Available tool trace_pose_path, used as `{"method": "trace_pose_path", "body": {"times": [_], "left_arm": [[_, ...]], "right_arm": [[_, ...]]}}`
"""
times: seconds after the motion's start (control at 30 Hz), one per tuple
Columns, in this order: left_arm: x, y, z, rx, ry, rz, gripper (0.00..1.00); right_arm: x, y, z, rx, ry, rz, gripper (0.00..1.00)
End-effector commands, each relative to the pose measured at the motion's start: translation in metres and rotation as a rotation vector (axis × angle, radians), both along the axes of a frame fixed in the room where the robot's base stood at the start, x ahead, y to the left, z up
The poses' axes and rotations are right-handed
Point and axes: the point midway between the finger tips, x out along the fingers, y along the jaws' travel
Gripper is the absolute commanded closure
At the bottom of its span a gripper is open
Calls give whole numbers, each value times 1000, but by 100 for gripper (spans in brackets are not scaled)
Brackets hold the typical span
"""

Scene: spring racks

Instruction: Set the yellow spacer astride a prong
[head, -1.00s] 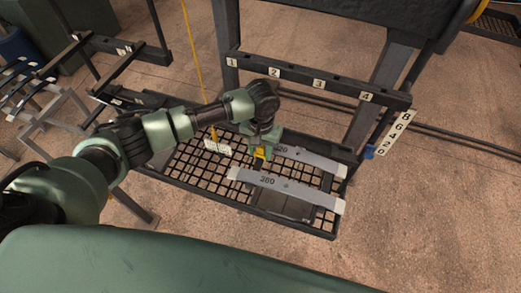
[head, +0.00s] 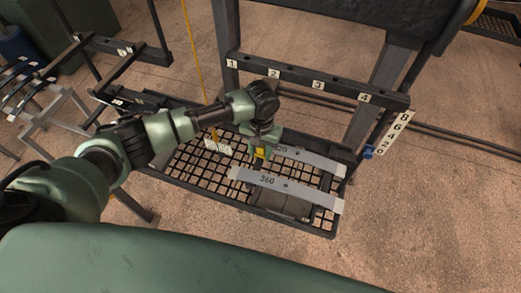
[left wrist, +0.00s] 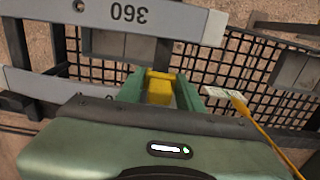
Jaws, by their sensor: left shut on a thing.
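The yellow spacer (head: 260,153) is held in my left gripper (head: 259,148), over the mesh tray near its middle. In the left wrist view the yellow spacer (left wrist: 160,87) sits between the two green fingers (left wrist: 160,95), which are shut on it. The spacer looks close to the grey bars; I cannot tell whether it touches anything below. No prong shows clearly near it. A rail (head: 320,84) numbered 1 to 4 stands behind the tray. My right gripper is not in view.
Two grey spring leaves, one marked 360 (head: 285,189) and one behind it (head: 310,158), lie across the mesh tray (head: 190,178). A yellow cord with a white tag (head: 217,147) hangs left of the gripper. A numbered scale (head: 394,134) stands at right. Racks with bars stand at far left.

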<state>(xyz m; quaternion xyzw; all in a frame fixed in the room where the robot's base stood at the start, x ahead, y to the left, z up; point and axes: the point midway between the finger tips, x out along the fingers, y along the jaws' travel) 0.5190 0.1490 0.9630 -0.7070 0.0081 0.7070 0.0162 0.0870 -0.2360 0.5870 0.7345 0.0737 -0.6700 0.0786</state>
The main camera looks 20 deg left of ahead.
Motion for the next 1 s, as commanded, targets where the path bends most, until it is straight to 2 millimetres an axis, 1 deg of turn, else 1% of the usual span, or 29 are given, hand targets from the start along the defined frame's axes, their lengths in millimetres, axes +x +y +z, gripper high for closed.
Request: {"method": "trace_pose_path", "body": {"times": [0.7,1.0], "left_arm": [[0,0,-14,0,0,0,88],[0,0,-15,0,0,0,88]], "right_arm": [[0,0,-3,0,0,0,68],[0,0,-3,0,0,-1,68]]}}
